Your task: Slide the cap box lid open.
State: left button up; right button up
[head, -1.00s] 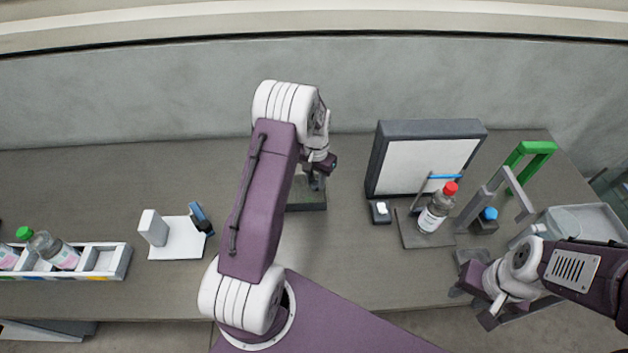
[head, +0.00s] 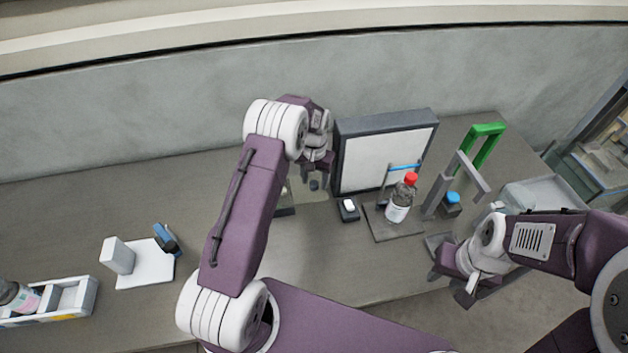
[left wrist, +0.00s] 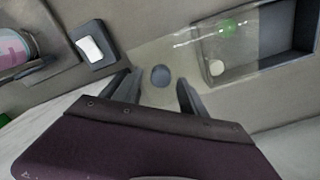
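The cap box (left wrist: 288,62) is a dark open tray in the left wrist view, holding a green cap (left wrist: 228,28) and a whitish cap (left wrist: 217,68). Its clear lid (left wrist: 182,55) covers part of the box and juts out past one side, leaving the other part uncovered. The round grey lid knob (left wrist: 160,76) sits between the fingers of my left gripper (left wrist: 156,92), which are apart with gaps beside the knob. In the head view the box (head: 286,209) is mostly hidden behind my left arm. My right gripper (head: 450,284) looks open and empty near the front edge.
A small dark block with a white piece (head: 349,210) stands just right of the lid. A white rack (head: 82,297) is at left.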

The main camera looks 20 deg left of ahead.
pick_arm(q)
notch_tip(320, 180, up, 9)
jog(key=b, duration=0.1)
jog(key=shift+b, duration=0.3)
jog(key=shift+d, duration=0.1)
dwell(0.3)
jog(key=s+d+t, duration=0.1)
jog(key=s+d, duration=0.1)
jog(key=s, duration=2.1)
jog(key=shift+s+d+n, duration=0.3)
jog(key=shift+s+d, duration=0.1)
